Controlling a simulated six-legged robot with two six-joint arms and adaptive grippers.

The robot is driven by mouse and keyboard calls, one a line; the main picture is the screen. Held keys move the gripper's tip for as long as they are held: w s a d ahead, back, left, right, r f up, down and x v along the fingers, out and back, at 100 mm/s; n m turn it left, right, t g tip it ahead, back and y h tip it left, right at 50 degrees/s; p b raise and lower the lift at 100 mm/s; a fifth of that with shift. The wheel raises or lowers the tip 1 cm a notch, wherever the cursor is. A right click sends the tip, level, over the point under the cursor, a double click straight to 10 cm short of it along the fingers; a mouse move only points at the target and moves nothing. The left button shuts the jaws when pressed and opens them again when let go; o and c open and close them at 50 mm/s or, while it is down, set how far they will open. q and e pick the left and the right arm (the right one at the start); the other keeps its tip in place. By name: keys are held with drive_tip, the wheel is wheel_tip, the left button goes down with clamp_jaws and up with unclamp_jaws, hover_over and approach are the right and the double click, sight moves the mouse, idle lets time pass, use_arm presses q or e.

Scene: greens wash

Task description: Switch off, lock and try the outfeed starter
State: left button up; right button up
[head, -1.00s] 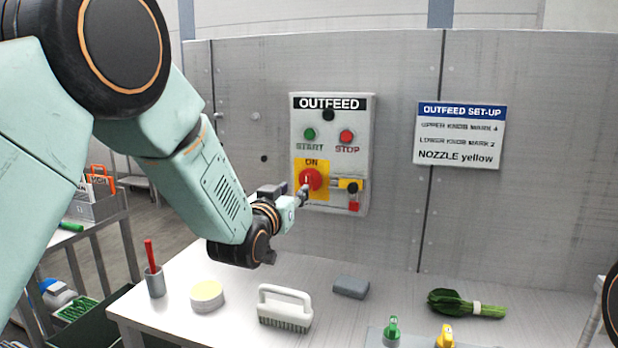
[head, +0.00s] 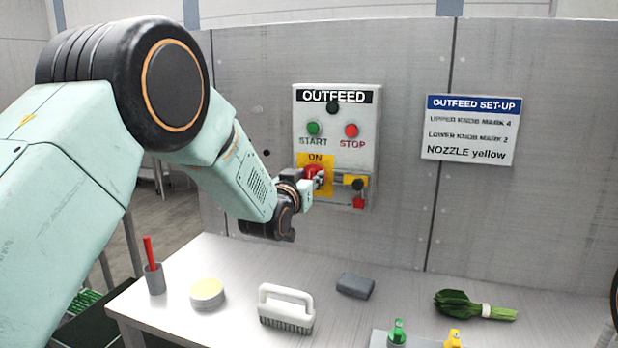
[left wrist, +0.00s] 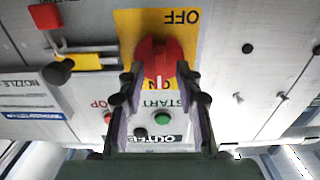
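The OUTFEED starter box (head: 302,115) is on the grey wall panel, with a green START button (head: 313,128) and a red STOP button (head: 351,130). Its red rotary switch (head: 311,171) sits on a yellow plate; in the left wrist view the switch (left wrist: 160,50) has its white mark toward ON. My left gripper (left wrist: 158,74) is at the switch, fingers apart, one on each side of it; I cannot tell whether they touch it. A yellow hasp with a black knob (head: 357,184) and a red padlock-like piece (head: 359,203) is right of the switch. My right gripper is out of view.
A set-up sign (head: 470,130) hangs right of the box. On the bench below are a red-handled tool in a cup (head: 155,279), a round yellow-topped pad (head: 207,294), a white brush (head: 286,308), a grey block (head: 355,286), greens (head: 470,305) and coloured nozzles (head: 397,333).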

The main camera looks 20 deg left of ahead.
use_arm(q)
drive_tip(key=shift+d+r, duration=0.1)
drive_tip(key=shift+r, duration=0.15)
drive_tip(key=shift+w+f, duration=0.2)
drive_tip(key=shift+w, duration=0.05)
drive_tip(key=shift+c, duration=1.1)
drive_tip(key=shift+s+r, duration=0.15)
clamp_jaws()
